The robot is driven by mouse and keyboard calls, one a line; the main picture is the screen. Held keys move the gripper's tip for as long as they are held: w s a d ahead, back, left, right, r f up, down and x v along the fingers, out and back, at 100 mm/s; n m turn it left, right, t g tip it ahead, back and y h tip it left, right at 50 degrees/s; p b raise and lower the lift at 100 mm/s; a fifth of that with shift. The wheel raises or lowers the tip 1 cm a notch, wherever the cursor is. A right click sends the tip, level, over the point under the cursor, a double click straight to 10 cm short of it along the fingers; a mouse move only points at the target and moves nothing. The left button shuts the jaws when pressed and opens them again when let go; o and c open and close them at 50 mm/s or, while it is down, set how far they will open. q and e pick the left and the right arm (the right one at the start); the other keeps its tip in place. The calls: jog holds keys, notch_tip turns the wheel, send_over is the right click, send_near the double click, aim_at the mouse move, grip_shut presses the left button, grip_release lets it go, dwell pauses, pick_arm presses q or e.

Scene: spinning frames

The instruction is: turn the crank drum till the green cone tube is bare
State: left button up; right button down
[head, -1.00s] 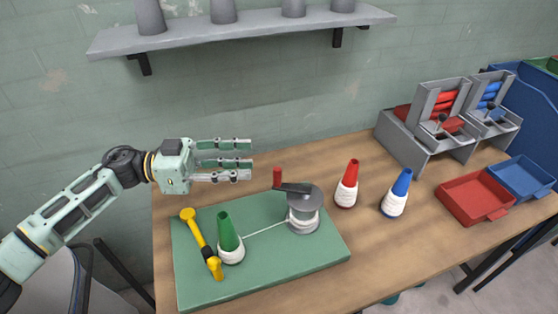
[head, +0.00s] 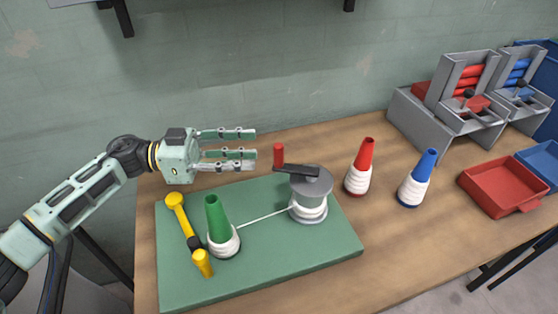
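The green cone tube (head: 216,218) stands upright on the green board, with white yarn (head: 224,243) around its lower part. A white strand runs from it to the grey crank drum (head: 311,195), which has white yarn wound on it. The drum's crank has a red handle (head: 279,155) standing up at its left. My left gripper (head: 256,148) is open and empty, its fingers pointing right above the back of the board, left of the red handle and apart from it. My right gripper is not in view.
A yellow tool (head: 180,216) lies on the green board (head: 265,262) left of the cone. Right of the board stand a red cone (head: 362,157) and a blue cone (head: 422,168), both with white yarn. Red (head: 495,186) and blue (head: 546,163) trays and grey racks (head: 462,92) are farther right.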

aim_at(279, 154)
pick_arm(q)
jog(key=d+p, duration=0.1)
jog(key=d, duration=0.6)
jog(key=shift+d+p, duration=0.3)
jog(key=shift+d, duration=0.05)
jog(key=shift+c, duration=0.2)
grip_shut()
